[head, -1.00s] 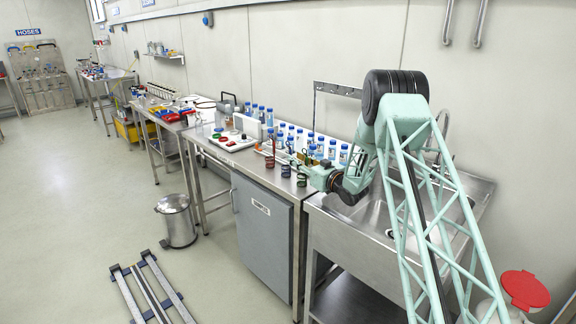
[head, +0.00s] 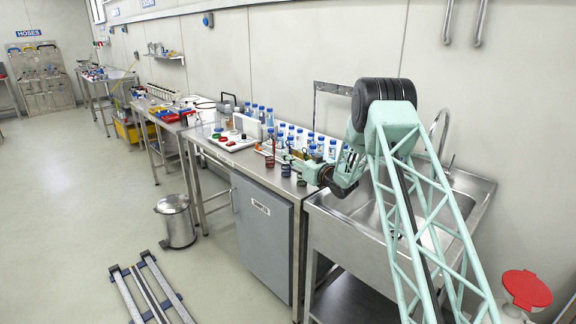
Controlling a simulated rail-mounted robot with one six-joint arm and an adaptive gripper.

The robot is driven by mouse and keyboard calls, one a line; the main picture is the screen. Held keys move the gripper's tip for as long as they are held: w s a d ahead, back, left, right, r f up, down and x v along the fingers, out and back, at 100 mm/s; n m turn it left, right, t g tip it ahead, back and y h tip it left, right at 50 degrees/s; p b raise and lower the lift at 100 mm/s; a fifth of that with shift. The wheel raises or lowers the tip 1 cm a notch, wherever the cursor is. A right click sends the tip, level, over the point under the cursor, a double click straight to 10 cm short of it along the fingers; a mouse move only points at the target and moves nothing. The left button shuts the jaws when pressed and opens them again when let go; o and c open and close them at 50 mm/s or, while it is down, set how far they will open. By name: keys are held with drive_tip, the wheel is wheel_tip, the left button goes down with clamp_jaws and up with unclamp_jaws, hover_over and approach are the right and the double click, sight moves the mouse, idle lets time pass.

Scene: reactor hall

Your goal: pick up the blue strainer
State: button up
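My gripper (head: 289,160) is at the right end of the steel bench, pointing left, low over the bench top. Its fingers are small and blend with the items behind them, so their opening is unclear. Small dark cylindrical pieces stand by the bench's front edge close to the gripper: a reddish-brown one (head: 270,160), a dark one (head: 286,171) and another dark one (head: 301,180). I cannot tell which, if any, is the blue strainer, or whether the gripper touches one.
Several blue-capped bottles (head: 319,146) stand behind the gripper. A white tray with coloured parts (head: 232,141) lies further left on the bench. A steel sink (head: 385,213) is at the right. A bin (head: 177,222) and floor rails (head: 147,290) are on the floor.

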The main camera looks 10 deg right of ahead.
idle(0.6)
clamp_jaws()
